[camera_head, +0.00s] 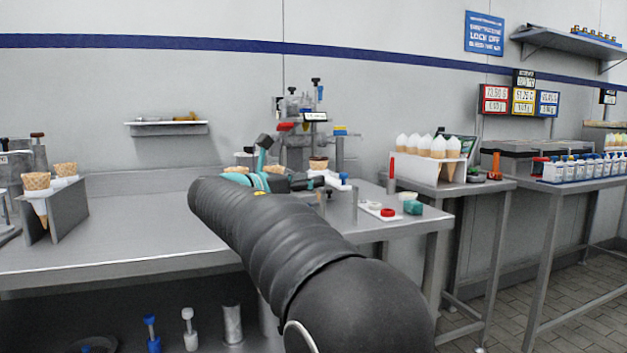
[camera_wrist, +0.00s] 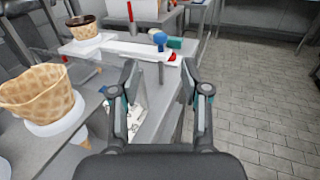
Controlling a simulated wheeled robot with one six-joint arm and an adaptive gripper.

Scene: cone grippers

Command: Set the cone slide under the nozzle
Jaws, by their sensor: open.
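The white cone slide (camera_wrist: 125,48) shows in the wrist view as a pale bar ahead of my gripper (camera_wrist: 160,82), with a blue knob (camera_wrist: 158,38) at its right end. A dark-rimmed cone (camera_wrist: 82,27) stands upright in the slide's white holder at the left. My gripper is open, with nothing seen held between its fingers, and the knob lies beyond the fingertips. In the head view, my gripper (camera_head: 283,182) is partly hidden by my arm, left of the slide (camera_head: 333,180) and its cone (camera_head: 318,163). The machine (camera_head: 300,130) stands behind; I cannot make out its nozzle.
A plain waffle cone (camera_wrist: 38,92) is close left of my gripper. Red lids (camera_head: 388,212) and a teal block (camera_head: 412,207) lie at the table's right end. A rack of filled cones (camera_head: 425,172) stands farther right. The left tabletop (camera_head: 140,225) is mostly clear.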

